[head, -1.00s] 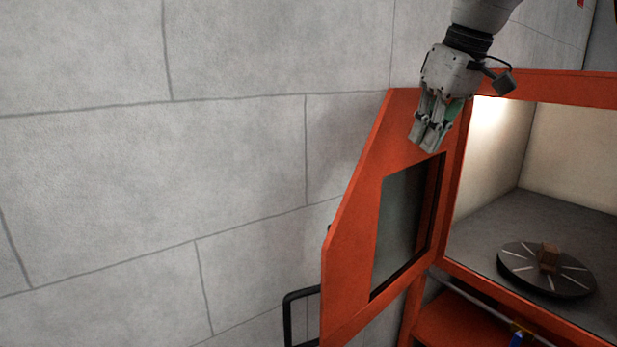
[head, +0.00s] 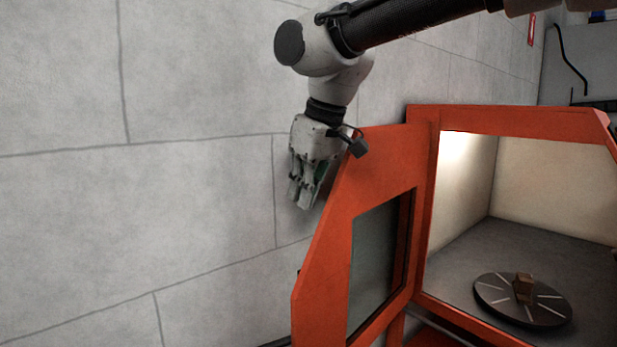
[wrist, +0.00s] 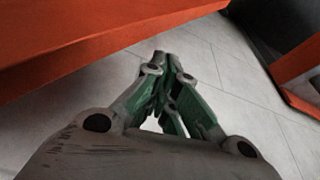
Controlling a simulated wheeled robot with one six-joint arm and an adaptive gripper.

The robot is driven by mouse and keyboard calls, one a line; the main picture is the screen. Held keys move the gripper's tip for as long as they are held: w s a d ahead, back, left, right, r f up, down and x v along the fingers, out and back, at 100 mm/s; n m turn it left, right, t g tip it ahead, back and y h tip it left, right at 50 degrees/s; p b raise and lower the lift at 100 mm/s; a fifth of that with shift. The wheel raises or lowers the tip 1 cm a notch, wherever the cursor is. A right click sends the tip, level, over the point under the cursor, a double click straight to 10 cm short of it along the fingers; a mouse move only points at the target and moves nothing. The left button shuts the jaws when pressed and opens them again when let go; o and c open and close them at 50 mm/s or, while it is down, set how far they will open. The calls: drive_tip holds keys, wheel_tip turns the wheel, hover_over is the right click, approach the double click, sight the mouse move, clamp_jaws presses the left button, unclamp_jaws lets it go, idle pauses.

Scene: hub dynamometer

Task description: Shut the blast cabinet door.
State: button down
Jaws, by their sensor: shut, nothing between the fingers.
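The orange blast cabinet door (head: 325,267) stands swung wide open to the left, with a dark window (head: 378,262) in it. The blast cabinet (head: 520,122) is open at its front, and its lit inside shows. In the wrist view my shut fingers (wrist: 165,62) point towards the tiled floor, with an orange panel, likely the door (wrist: 85,38), close at the upper left.
A dark round turntable (head: 522,300) with a small brown block (head: 524,288) sits inside the cabinet. More orange structure (wrist: 298,65) shows at the right of the wrist view.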

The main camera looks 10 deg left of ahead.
drive_tip(key=shift+s+d+f, duration=0.25)
drive_tip(key=shift+d+f, duration=0.1)
drive_tip(key=shift+f, duration=0.35)
drive_tip(key=shift+s+d+f, duration=0.2)
drive_tip(key=shift+d+f, duration=0.2)
drive_tip(key=shift+f, duration=0.3)
drive_tip(key=shift+s+d+f, duration=0.25)
drive_tip(key=shift+d+f, duration=0.1)
drive_tip(key=shift+f, duration=0.35)
